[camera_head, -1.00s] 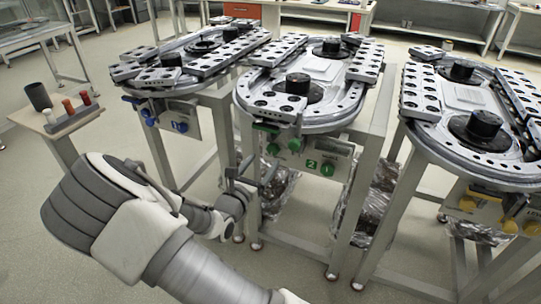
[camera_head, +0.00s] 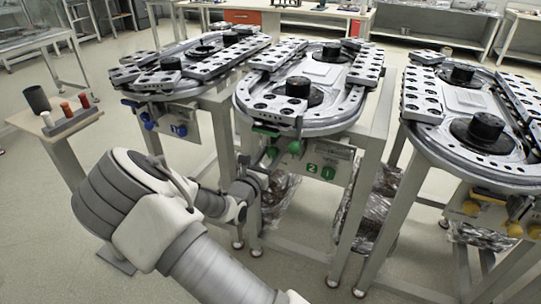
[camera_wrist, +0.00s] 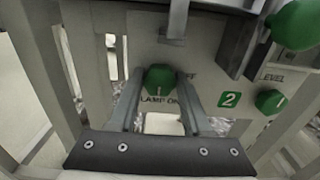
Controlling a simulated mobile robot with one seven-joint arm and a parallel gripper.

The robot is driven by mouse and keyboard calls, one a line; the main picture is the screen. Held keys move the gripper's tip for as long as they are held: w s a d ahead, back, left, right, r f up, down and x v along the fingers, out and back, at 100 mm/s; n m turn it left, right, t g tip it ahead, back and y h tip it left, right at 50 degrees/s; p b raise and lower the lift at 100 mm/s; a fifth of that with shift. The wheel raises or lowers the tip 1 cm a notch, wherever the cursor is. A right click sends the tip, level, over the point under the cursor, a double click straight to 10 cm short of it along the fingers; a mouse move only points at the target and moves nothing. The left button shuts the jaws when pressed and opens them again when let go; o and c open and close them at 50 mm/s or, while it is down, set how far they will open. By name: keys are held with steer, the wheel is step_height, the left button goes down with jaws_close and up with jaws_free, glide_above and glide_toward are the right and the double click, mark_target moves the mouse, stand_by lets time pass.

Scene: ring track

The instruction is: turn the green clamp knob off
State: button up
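The green clamp knob (camera_wrist: 160,78) sits on the front panel of the middle ring track, with lettering reading "LAMP ON" just below it and a partly hidden "FF" to its right. A pale mark on the knob is near its lower edge. My gripper (camera_wrist: 162,75) has its two fingers apart, one on each side of the knob. I cannot tell whether they touch it. In the head view my gripper (camera_head: 262,166) is at the left of the panel, beside the clamp knob (camera_head: 271,152).
A green ball handle (camera_wrist: 297,25) hangs close at the upper right. A green level knob (camera_wrist: 270,101) and a number 2 tag (camera_wrist: 229,99) are right of the clamp knob. Table legs flank the panel. The blue track (camera_head: 180,75) stands left, the yellow one (camera_head: 470,125) right.

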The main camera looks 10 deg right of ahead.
jaws_close()
steer(key=shift+r+p, duration=0.15)
steer(key=shift+p, duration=0.35)
steer(key=n+p, duration=0.2)
steer(key=p, duration=0.2)
steer(key=shift+r+n, duration=0.2)
steer(key=shift+n, duration=0.2)
steer(key=n+p, duration=0.3)
steer(key=p, duration=0.1)
steer(key=shift+f+n+p, duration=0.1)
steer(key=shift+n+p, duration=0.2)
steer(key=shift+p, duration=0.1)
steer(key=n+p, duration=0.4)
steer(key=n, duration=0.1)
steer(key=shift+a+f, duration=0.15)
steer(key=shift+f, duration=0.05)
steer(key=n, duration=0.2)
steer(key=n+p, duration=0.1)
steer(key=n, duration=0.1)
steer(key=n+p, duration=0.1)
steer(key=n, duration=0.1)
steer(key=shift+w+f, duration=0.1)
steer(key=shift+f, duration=0.15)
steer(key=shift+n+p, duration=0.3)
